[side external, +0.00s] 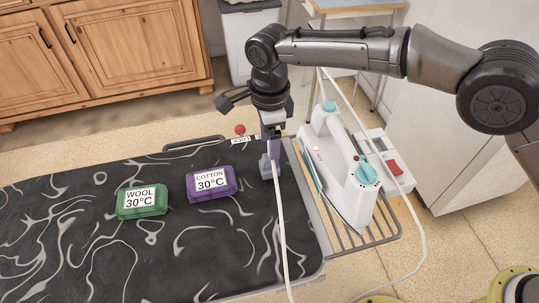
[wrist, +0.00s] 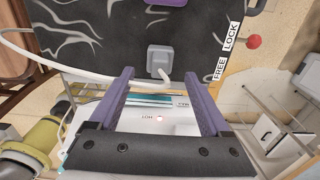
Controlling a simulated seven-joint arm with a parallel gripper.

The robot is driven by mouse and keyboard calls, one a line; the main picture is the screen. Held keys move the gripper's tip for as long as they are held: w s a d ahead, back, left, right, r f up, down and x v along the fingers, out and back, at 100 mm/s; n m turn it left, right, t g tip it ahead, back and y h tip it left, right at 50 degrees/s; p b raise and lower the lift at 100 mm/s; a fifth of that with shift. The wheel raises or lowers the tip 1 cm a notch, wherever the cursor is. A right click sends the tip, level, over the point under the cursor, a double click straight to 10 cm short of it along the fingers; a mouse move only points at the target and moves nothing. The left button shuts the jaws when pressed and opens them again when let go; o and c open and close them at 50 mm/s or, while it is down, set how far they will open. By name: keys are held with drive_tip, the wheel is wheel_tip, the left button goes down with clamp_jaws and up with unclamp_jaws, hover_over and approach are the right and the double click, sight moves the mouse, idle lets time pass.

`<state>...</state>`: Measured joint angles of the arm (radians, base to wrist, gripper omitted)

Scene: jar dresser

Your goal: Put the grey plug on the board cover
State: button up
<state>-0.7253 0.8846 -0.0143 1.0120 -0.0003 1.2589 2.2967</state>
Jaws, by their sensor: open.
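The grey plug (wrist: 158,57) appears to lie on the black board cover (wrist: 105,45), close to the cover's edge, with a white cable at it. In the side view the plug (side external: 265,168) shows at the right end of the patterned cover (side external: 110,247), partly beside my gripper's fingers. My gripper (wrist: 157,72) is open, its two purple fingers spread apart with nothing between the tips. The plug shows just past the fingertips in the wrist view. In the side view my gripper (side external: 271,158) points down over the cover's right end.
A green WOOL block (side external: 142,203) and a purple COTTON block (side external: 211,184) sit on the cover. A white iron (side external: 340,165) stands on the wire rack (side external: 378,238) at right. A red-knobbed lever (side external: 240,130) is at the back edge. The white cable (side external: 283,250) trails forward.

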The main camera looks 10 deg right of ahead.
wheel_tip(320, 180, up, 6)
drive_tip(key=s+d+r+n+t+y, duration=0.1)
drive_tip(key=d+r+n, duration=0.2)
drive_tip(key=d+r, duration=0.45)
drive_tip(key=s+d+r+n+t, duration=0.1)
drive_tip(key=s+d+r+n, duration=0.3)
drive_tip(key=d, duration=0.7)
drive_tip(key=s+d+r+n+t, duration=0.1)
drive_tip(key=s+d+r+n, duration=0.1)
drive_tip(key=s+d, duration=0.3)
drive_tip(key=s+d+r+n, duration=0.2)
drive_tip(key=d, duration=0.5)
drive_tip(key=s+d+f+n+t, duration=0.1)
drive_tip(key=s+d+f+n, duration=0.1)
drive_tip(key=s, duration=0.3)
drive_tip(key=s+d+f+n, duration=0.2)
drive_tip(key=s+d+f, duration=0.1)
drive_tip(key=s, duration=0.2)
drive_tip(key=s+d+f+n+t+h, duration=0.1)
drive_tip(key=s+d+f+n, duration=0.1)
drive_tip(key=s, duration=0.3)
drive_tip(key=shift+s+d+f+n+t, duration=0.3)
drive_tip(key=shift+d+n, duration=0.2)
drive_tip(key=shift+d, duration=0.25)
